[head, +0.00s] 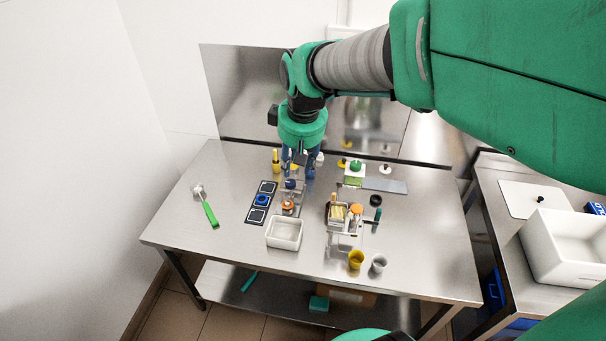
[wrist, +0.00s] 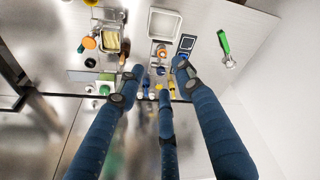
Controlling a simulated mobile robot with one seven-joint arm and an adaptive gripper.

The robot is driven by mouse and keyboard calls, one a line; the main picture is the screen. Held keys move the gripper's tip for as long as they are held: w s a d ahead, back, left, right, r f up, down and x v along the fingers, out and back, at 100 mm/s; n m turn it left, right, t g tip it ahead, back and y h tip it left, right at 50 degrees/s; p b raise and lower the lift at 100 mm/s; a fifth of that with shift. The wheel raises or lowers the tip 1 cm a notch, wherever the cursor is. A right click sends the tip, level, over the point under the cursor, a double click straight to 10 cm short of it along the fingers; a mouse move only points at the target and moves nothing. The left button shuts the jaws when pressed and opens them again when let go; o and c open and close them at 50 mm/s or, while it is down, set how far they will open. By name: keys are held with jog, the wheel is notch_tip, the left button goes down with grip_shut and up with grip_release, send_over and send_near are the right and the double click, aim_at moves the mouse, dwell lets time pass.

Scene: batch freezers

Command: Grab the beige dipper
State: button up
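No beige dipper stands out clearly. A small metal caddy (head: 343,231) right of the table's middle holds beige pieces (head: 338,212), too small to tell apart. The caddy also shows at the upper left of the wrist view (wrist: 110,50), with the pale beige contents (wrist: 110,39) inside. My gripper (head: 295,168) hangs over the back middle of the table, left of and behind the caddy. In the wrist view my blue fingers (wrist: 157,78) are spread with nothing between them. The fingers hide part of the small items behind them.
A white tub (head: 284,234) stands at front middle, beside a dark strip (head: 261,201) with square pads. A green-handled scoop (head: 209,211) lies at the left. A yellow cup (head: 356,260) and a grey cup (head: 379,263) stand at front right. Bottles line the back.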

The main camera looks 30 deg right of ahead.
jog(key=w+d+f+g, duration=0.1)
jog(key=w+d+f, duration=0.2)
jog(key=d+f, duration=0.4)
jog(key=w+d+f+n+g, duration=0.1)
jog(key=w+d+f, duration=0.2)
jog(key=d+f, duration=0.4)
jog(key=w+d+f+n, duration=0.1)
jog(key=w+d+f, duration=0.2)
jog(key=d+f, duration=0.5)
jog(key=shift+f+g+y, duration=0.4)
jog(key=shift+f, duration=0.1)
jog(key=shift+a, duration=0.1)
jog(key=shift+f+b, duration=0.35)
jog(key=shift+f, duration=3.95)
jog(key=shift+f, duration=0.15)
jog(key=shift+f+b, duration=0.55)
jog(key=shift+f, duration=1.9)
jog(key=shift+a, duration=0.1)
grip_shut()
